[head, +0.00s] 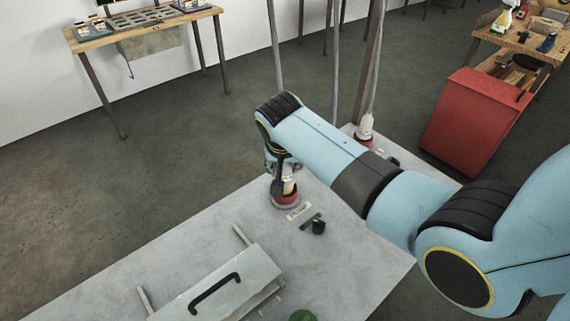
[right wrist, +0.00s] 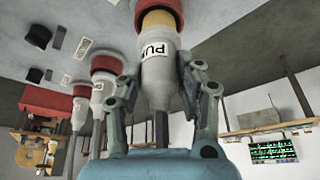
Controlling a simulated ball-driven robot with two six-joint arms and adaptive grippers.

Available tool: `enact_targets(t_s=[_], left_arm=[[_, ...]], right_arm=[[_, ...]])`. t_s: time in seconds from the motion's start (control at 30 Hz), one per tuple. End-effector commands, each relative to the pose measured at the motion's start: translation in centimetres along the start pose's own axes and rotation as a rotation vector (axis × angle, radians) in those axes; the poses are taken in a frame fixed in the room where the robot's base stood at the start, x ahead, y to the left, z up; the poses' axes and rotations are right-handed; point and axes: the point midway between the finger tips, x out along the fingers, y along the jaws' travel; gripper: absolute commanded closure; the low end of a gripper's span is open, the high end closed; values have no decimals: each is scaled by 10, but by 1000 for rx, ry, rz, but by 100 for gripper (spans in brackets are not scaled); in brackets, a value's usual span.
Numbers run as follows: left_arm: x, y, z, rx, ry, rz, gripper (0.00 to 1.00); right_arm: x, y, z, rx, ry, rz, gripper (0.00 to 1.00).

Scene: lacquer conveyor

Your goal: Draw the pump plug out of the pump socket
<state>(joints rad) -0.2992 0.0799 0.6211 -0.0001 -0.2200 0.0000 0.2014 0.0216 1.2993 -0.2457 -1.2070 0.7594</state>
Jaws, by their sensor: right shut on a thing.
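The pump plug (right wrist: 158,82) is a pale grey-white body with a label of which "PU" reads. It shows large in the right wrist view, with a yellow band between its body and the red ring of the pump socket (right wrist: 160,6). Whether its tip is still inside the socket is hidden. My right gripper (right wrist: 161,70) is shut on the plug, one finger on each side. In the head view my right gripper (head: 283,172) is over the red-ringed socket (head: 285,198) and mostly covers the plug (head: 290,186). My left gripper is in neither view.
Another white plug (head: 365,125) stands in a red socket behind my right arm; two neighbouring plugs (right wrist: 103,84) show in the wrist view. A black knob (head: 318,227) and label plate (head: 299,211) lie beside the socket. A metal cover (head: 250,272) with a black handle is nearer.

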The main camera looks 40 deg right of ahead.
Motion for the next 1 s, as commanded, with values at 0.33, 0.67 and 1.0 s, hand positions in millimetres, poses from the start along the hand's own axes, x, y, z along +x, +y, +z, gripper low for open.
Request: enact_targets(t_s=[0.33, 0.67, 1.0], left_arm=[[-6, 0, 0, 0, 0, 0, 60], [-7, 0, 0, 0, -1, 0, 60], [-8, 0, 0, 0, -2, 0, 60]], right_arm=[[-14, 0, -6, 0, 1, 0, 100], [-28, 0, -12, 0, 2, -1, 100], [-32, 0, -14, 0, 0, 0, 100]])
